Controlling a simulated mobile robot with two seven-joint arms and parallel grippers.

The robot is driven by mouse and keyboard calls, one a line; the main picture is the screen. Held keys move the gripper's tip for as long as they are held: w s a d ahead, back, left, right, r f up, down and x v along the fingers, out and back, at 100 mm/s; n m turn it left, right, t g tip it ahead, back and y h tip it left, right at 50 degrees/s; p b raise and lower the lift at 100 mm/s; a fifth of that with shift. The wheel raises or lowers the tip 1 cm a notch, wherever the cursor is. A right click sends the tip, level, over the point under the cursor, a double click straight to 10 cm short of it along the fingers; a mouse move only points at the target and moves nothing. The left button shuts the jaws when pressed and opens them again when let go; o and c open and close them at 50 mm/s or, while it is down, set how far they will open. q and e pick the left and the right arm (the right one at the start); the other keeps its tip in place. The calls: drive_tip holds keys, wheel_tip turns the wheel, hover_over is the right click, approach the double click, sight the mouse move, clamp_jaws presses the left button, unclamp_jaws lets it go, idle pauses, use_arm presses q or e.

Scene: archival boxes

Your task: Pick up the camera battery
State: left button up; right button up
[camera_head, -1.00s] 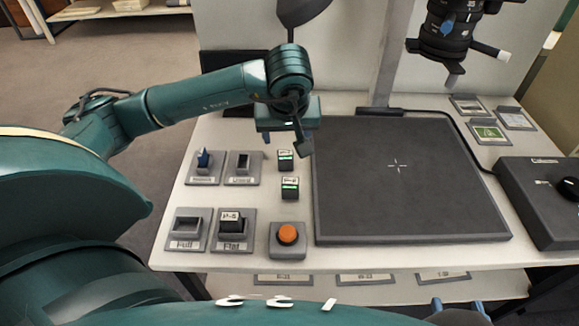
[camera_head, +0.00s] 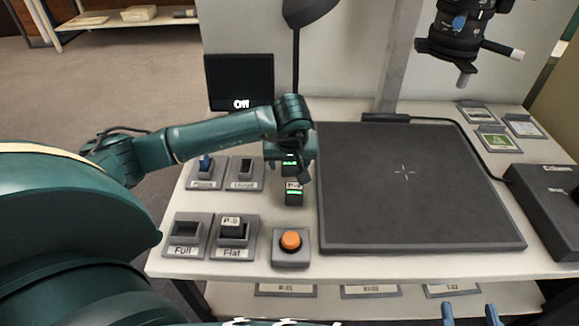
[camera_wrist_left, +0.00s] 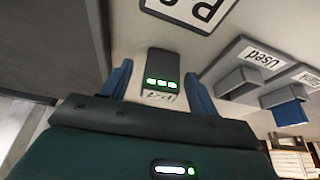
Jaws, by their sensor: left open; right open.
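Another battery (camera_head: 231,226) sits in the "Flat" tray (camera_head: 233,253). My right gripper (camera_head: 469,313) is open and empty at the bottom edge.
A "Full" tray (camera_head: 183,250) looks empty. Two trays stand behind; the left one holds a blue item (camera_head: 205,163). An orange button (camera_head: 291,240) is in front of the batteries. The black board (camera_head: 405,200) is bare, with a camera (camera_head: 458,35) above it.

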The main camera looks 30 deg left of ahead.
use_arm(q)
drive_tip(key=shift+c, duration=0.3)
drive_tip(key=shift+r, duration=0.1)
drive_tip(key=c, duration=1)
